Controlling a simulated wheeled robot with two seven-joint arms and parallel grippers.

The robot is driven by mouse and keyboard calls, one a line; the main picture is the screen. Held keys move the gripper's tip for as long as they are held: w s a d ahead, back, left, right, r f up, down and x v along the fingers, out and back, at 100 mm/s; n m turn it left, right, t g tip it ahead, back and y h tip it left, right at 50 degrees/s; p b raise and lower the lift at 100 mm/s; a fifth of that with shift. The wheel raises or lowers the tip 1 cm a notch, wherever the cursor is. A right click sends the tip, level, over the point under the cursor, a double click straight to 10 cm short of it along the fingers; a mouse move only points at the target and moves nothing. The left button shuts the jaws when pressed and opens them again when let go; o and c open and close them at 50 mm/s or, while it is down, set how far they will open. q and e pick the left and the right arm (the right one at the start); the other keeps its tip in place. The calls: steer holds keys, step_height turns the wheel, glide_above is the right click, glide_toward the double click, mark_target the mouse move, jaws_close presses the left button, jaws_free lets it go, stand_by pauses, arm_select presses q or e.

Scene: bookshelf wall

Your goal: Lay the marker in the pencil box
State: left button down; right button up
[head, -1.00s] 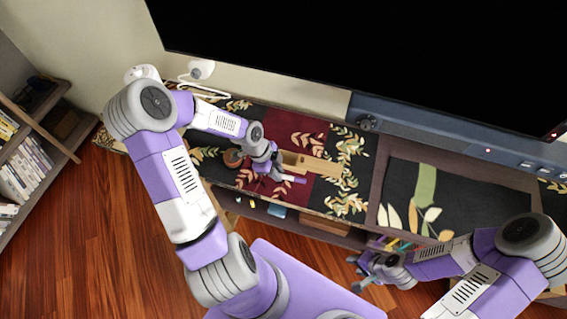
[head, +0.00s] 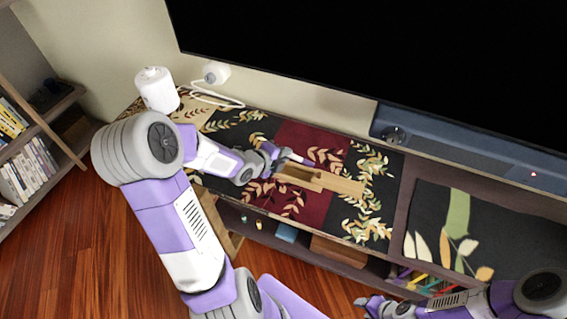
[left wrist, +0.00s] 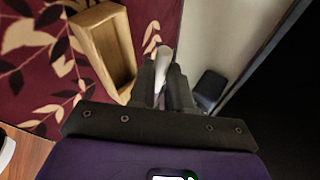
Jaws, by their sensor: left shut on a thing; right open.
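The pencil box (head: 297,180) is a long wooden box on the patterned runner, with its open hollow at the left and a flat wooden part reaching right. It also shows in the left wrist view (left wrist: 103,45), left of the fingers. My left gripper (head: 281,156) is at the box's left end, on its wall side. It is shut on the marker, whose whitish end (left wrist: 163,55) sticks out between the fingers in the left wrist view. The marker is outside the box's opening; its height is hard to tell. My right gripper (head: 368,304) is open, low at the right.
A black screen (head: 400,70) and a speaker bar (head: 450,148) stand along the wall behind. A white cylinder (head: 157,90) and a small white camera-like device (head: 216,73) stand at the back left. The runner (head: 310,205) is clear in front of the box.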

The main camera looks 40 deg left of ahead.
arm_select(q)
steer(key=shift+f+b, duration=1.4)
steer(key=shift+f, duration=0.5)
steer(key=shift+f+b, duration=0.4)
steer(key=shift+f, duration=0.75)
steer(key=c, duration=1)
jaws_free()
steer(key=shift+s, duration=0.1)
steer(key=shift+s+f, duration=0.1)
steer(key=shift+f, duration=0.1)
steer(key=shift+r, duration=0.1)
